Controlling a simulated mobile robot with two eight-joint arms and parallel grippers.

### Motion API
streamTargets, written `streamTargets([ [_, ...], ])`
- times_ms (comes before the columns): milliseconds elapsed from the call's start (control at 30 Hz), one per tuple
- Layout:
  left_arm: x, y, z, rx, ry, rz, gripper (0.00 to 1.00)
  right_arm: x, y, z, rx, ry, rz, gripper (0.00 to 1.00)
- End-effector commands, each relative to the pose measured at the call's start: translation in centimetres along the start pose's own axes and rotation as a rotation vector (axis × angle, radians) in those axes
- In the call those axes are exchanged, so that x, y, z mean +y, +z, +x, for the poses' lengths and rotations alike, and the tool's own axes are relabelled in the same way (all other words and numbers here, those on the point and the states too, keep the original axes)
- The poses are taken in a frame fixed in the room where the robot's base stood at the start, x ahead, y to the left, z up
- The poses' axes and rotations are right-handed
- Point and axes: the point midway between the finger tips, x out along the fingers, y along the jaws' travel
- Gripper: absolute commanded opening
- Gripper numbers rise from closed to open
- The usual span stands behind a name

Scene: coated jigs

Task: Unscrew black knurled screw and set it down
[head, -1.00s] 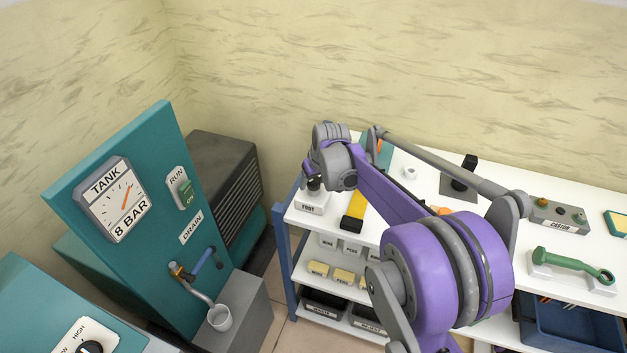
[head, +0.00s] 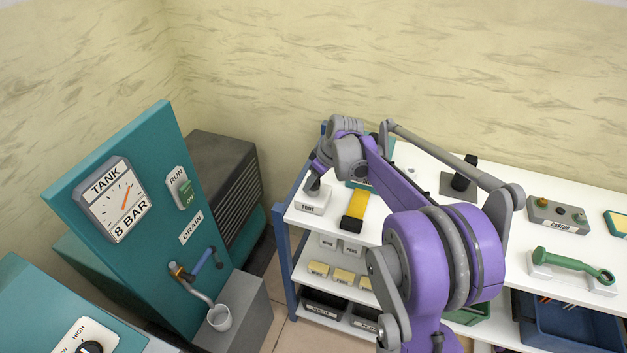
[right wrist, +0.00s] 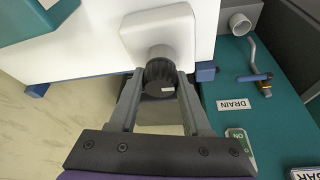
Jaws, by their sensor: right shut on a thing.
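The black knurled screw (right wrist: 159,74) sits at the end of a grey stem (right wrist: 160,51) on a white block (right wrist: 158,27) in the right wrist view. My right gripper (right wrist: 160,82) is shut on the screw, one finger on each side of it. In the head view the labelled white block (head: 313,203) stands at the left end of the white shelf top, with my right gripper (head: 316,183) right above it. The screw is mostly hidden there by my gripper. My left gripper is in neither view.
A yellow and black piece (head: 354,211) lies just right of the block. A black post on a plate (head: 463,173), a grey control box (head: 558,214) and a green wrench-like part (head: 571,263) stand further right. The teal tank panel (head: 145,205) is at the left.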

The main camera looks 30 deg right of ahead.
Motion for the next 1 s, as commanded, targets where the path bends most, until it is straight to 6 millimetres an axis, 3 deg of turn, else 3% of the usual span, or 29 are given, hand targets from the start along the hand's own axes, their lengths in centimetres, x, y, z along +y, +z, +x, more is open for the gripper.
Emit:
streamTargets([
  [333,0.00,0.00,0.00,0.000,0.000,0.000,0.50,0.11,-0.05,-0.04,0.000,-0.187,-0.446,0.17],
  [667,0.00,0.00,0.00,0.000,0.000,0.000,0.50,0.02,0.00,-0.06,-0.001,-0.213,-0.517,0.17],
  [700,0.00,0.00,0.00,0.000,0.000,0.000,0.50,0.02,0.00,-0.06,-0.001,-0.213,-0.516,0.53],
  [767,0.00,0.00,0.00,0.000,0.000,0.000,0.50,0.02,0.00,-0.06,-0.001,-0.213,-0.516,0.64],
  [1000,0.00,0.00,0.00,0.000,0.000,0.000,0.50,0.00,-0.01,-0.06,-0.001,-0.212,-0.515,0.64],
])
